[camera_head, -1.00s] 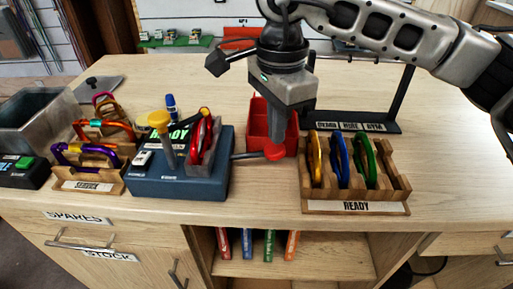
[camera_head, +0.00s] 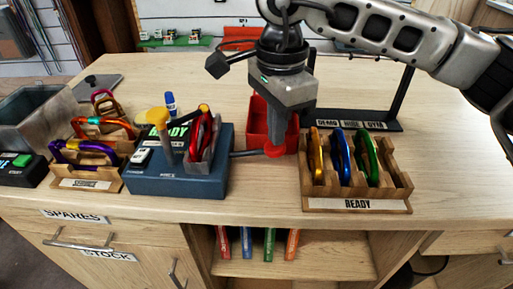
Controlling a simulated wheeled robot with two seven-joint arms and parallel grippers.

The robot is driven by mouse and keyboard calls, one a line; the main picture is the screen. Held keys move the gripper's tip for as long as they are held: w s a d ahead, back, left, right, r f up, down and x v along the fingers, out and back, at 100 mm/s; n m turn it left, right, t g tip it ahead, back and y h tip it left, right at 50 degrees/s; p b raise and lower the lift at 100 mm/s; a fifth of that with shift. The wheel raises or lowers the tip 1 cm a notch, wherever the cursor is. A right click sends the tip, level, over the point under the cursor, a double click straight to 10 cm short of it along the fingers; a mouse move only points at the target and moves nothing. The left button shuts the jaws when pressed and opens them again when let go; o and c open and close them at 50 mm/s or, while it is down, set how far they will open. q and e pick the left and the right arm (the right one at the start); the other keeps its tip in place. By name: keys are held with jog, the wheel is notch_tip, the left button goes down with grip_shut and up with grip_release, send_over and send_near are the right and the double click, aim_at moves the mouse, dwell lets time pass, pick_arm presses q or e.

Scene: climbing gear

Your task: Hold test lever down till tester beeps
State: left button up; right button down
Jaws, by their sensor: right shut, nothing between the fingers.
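The blue-grey tester (camera_head: 180,182) stands on the bench left of centre, and its display shows green text that reads READY. A red carabiner (camera_head: 199,136) stands upright in the tester's holder. The test lever (camera_head: 248,154) sticks out from the tester's right side and ends in a red knob (camera_head: 274,151). My right gripper (camera_head: 275,144) points down with its shut fingertips at the top of the red knob, seemingly touching it. Nothing shows between the fingers. My left gripper is not in view.
A red bin (camera_head: 258,119) is just behind my gripper. A SERVICE rack (camera_head: 84,184) with carabiners is at left. The bench is clear at far right.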

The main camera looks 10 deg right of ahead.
aim_at(276, 148)
jog(key=shift+f+b, duration=0.45)
jog(key=shift+f, duration=0.15)
jog(key=shift+f+b, duration=0.3)
jog(key=shift+f, duration=0.05)
jog(key=shift+f+b, duration=0.6)
jog(key=shift+f, duration=0.05)
jog(key=shift+f+b, duration=0.3)
jog(key=shift+f, duration=0.1)
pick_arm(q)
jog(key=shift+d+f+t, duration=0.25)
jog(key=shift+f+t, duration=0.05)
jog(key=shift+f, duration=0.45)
pick_arm(e)
jog(key=shift+f, duration=0.25)
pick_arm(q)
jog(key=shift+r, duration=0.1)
pick_arm(e)
jog(key=shift+r, duration=0.1)
jog(key=shift+r+p, duration=2.75)
jog(key=shift+r, duration=2.1)
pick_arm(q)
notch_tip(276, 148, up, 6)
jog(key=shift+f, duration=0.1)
